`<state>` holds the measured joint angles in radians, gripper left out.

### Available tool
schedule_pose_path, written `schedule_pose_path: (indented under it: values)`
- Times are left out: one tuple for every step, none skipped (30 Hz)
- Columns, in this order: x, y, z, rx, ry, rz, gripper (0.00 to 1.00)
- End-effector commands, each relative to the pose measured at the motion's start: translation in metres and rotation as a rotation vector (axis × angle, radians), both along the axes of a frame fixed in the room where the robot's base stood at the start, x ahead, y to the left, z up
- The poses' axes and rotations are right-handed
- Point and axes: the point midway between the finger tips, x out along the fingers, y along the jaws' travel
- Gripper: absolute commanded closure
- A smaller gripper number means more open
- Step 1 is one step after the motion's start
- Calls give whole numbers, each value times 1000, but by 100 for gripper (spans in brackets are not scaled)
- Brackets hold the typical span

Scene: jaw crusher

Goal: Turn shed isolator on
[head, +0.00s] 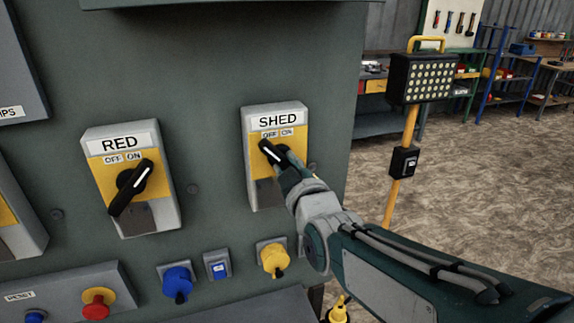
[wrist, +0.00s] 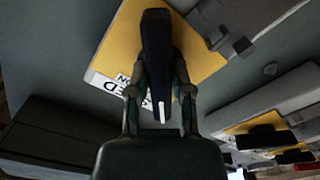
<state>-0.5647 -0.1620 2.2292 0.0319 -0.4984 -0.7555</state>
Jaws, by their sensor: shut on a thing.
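The SHED isolator (head: 257,180) is a grey box with a yellow face on the green panel, labelled OFF at left and ON at right. Its black knob (head: 268,149) has a white pointer line slanting up and left, towards OFF. My gripper (head: 281,158) reaches in from the lower right and covers part of the knob. In the wrist view, the knob (wrist: 156,35) stands between the two fingers of my gripper (wrist: 158,80), which are shut on it. The label (wrist: 105,84) there is upside down and partly hidden by the fingers.
The RED isolator (head: 158,205) is to the left, its knob pointing towards ON. A yellow work lamp (head: 421,78) stands right of the panel, with open floor beyond.

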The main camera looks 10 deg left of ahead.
Motion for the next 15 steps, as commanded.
schedule_pose_path:
  values:
    - [0, 1, -2, 17, 16, 2, 100]
    - [0, 1, -2, 32, 25, 1, 100]
    - [0, 1, -2, 52, 38, 2, 100]
    - [-1, 1, -2, 70, 50, 2, 100]
    - [-1, 1, -3, 88, 61, 2, 100]
    - [-1, 1, -3, 116, 77, 2, 100]
    - [-1, 1, -3, 137, 90, 2, 100]
    - [-1, 1, -3, 160, 104, 2, 100]
    - [-1, 2, -3, 190, 124, 1, 100]
    - [-1, 2, -3, 214, 139, 1, 100]
    - [-1, 2, -3, 239, 154, 1, 100]
    - [-1, 2, -4, 271, 174, 2, 100]
    - [-1, 2, -4, 296, 189, 2, 100]
    - [-1, 2, -4, 321, 204, 2, 100]
    - [-1, 2, -4, 353, 224, 1, 100]
